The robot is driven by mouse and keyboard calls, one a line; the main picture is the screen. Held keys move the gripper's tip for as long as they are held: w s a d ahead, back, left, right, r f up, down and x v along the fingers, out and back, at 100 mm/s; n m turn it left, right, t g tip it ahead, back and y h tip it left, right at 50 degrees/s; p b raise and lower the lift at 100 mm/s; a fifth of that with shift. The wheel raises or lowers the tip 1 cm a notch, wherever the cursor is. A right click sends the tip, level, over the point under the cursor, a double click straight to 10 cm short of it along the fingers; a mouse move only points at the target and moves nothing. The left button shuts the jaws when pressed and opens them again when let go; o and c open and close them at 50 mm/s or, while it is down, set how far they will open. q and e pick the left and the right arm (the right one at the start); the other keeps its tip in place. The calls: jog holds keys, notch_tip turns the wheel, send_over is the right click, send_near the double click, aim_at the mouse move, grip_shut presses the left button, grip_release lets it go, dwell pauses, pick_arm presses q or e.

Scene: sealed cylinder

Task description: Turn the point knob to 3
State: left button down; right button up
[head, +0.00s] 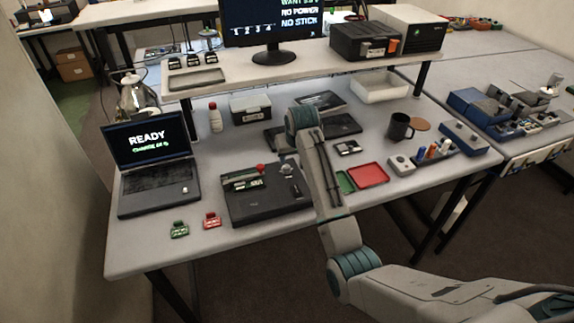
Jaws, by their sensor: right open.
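The black device box (265,206) sits near the front of the bench, with a small panel on its left and a red round part (260,169) at its back edge. I cannot tell which part is the point knob; it is too small or hidden by my arm. My right arm reaches in from the lower right, bends at a teal joint and comes down behind the box's right side. My right gripper (288,170) is small and partly hidden there, open, over the box's back right. I cannot tell whether it touches anything. My left gripper is not in view.
An open laptop (152,190) reading READY stands at the left. A red tray (368,175), a dark mug (399,127) and small parts are to the right. A raised shelf (290,71) spans the back.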

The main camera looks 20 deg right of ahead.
aim_at(286, 167)
jog(key=p+x, duration=0.1)
jog(key=x, duration=0.1)
jog(key=w+p+x, duration=0.1)
jog(key=x, duration=0.2)
jog(key=p+x, duration=0.1)
jog(key=x, duration=0.2)
jog(key=shift+w+a+r, duration=0.15)
jog(key=shift+w+a, duration=0.05)
jog(key=shift+w, duration=0.2)
jog(key=shift+x, duration=0.85)
jog(key=c, duration=1)
